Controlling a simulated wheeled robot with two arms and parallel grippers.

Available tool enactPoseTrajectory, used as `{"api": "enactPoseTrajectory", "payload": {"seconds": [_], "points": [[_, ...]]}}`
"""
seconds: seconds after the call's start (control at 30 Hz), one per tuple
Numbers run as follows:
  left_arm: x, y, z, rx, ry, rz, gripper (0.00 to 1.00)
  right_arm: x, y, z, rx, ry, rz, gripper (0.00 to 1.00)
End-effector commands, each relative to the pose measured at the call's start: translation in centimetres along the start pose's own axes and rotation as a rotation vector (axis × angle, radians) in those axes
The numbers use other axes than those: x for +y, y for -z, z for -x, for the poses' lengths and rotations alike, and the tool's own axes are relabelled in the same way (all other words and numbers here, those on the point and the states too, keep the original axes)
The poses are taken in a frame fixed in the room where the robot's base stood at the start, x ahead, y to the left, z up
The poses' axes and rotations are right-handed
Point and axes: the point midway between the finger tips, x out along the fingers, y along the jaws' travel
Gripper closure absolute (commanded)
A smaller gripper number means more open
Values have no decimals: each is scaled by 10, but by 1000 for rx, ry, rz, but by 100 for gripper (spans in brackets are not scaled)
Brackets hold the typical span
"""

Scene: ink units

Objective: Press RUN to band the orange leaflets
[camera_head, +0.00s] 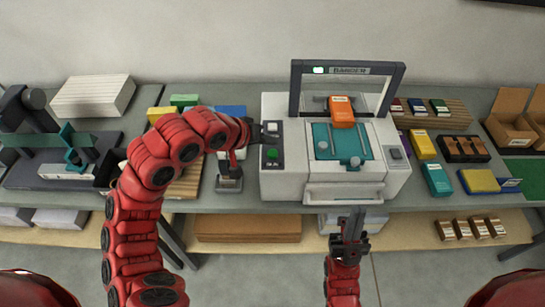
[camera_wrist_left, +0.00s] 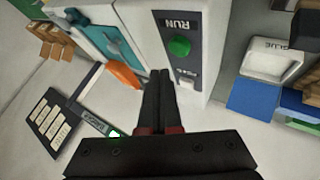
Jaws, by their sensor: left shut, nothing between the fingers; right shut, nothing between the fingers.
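The white BANDER machine (camera_head: 330,190) stands in the middle of the bench. The orange leaflets (camera_head: 342,112) stand in it above the teal bed; an orange edge shows in the left wrist view (camera_wrist_left: 124,76). The green RUN button (camera_head: 272,154) is on the dark panel at the machine's left; it shows clearly in the left wrist view (camera_wrist_left: 180,46). My left gripper (camera_head: 268,131) is shut and empty by the panel's back part. In the left wrist view its fingertips (camera_wrist_left: 160,74) appear beside the button, not over it. My right gripper (camera_head: 352,212) is shut and empty in front of the machine.
A green light (camera_head: 319,70) shows on the BANDER sign. A GLUE unit (camera_wrist_left: 275,60) stands beside the machine. Small coloured boxes (camera_head: 437,178) and open cartons (camera_head: 510,125) are at the right. A dark press-like device (camera_head: 60,150) is at the left.

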Motion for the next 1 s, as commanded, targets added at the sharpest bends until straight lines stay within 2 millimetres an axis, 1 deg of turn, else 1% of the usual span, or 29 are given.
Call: {"api": "enactPoseTrajectory", "payload": {"seconds": [0.03,0.2,1.0], "points": [[-3,-4,-5,-1,-2,1,100,0,-1,4,1,0,0,100],[-8,-8,-12,1,-3,1,100,0,-1,7,0,0,0,100],[-8,-9,-12,2,-2,0,100,0,-1,6,1,0,0,100]]}}
